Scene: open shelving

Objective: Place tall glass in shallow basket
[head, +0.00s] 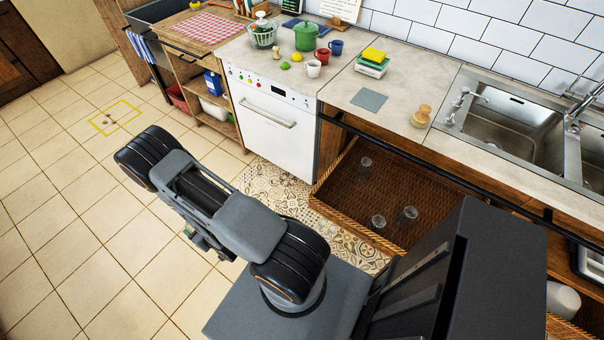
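A large shallow wicker basket (335,188) sits low under the counter, with its woven rim and brown floor showing. Three clear glasses are in it: one tall-looking glass (364,168) towards the back, one glass (378,222) near the front, and one glass (407,215) to its right. I cannot tell for sure which is the tall glass. My arm is folded in front, left of the basket and apart from it. My gripper (205,243) is mostly hidden beneath the arm, so its fingers and anything in them cannot be made out.
The counter above the basket has a black rail (440,160) along its front edge. A white dishwasher (272,122) stands left of the basket. Another wicker basket (562,328) shows at lower right. A steel sink (515,125) is at right.

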